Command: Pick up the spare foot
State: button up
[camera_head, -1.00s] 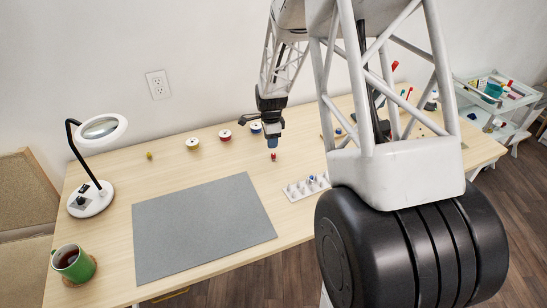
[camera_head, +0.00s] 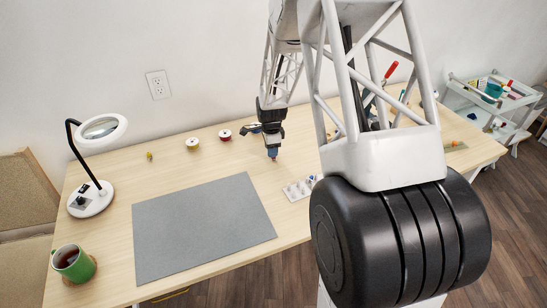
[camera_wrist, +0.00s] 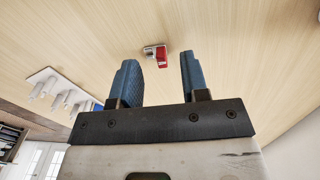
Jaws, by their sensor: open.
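A small red and silver-grey piece, apparently the spare foot (camera_wrist: 158,55), lies on the bare wooden tabletop in the wrist view. My gripper (camera_wrist: 157,72) is open, with its two blue fingers apart and nothing between them. The small piece shows just beyond the fingertips, in line with the gap. In the head view my gripper (camera_head: 273,153) points down over the table, low above the surface, and hides most of the piece.
A white rack with pegs (camera_head: 298,190) stands close by, in front and to the right. A grey mat (camera_head: 200,225) lies left. Thread spools (camera_head: 225,135) stand behind. A lamp (camera_head: 92,198) and green mug (camera_head: 73,264) are far left. A trolley (camera_head: 490,105) stands right.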

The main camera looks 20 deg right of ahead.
jog(key=shift+f, duration=1.35)
jog(key=shift+c, duration=0.4)
grip_shut()
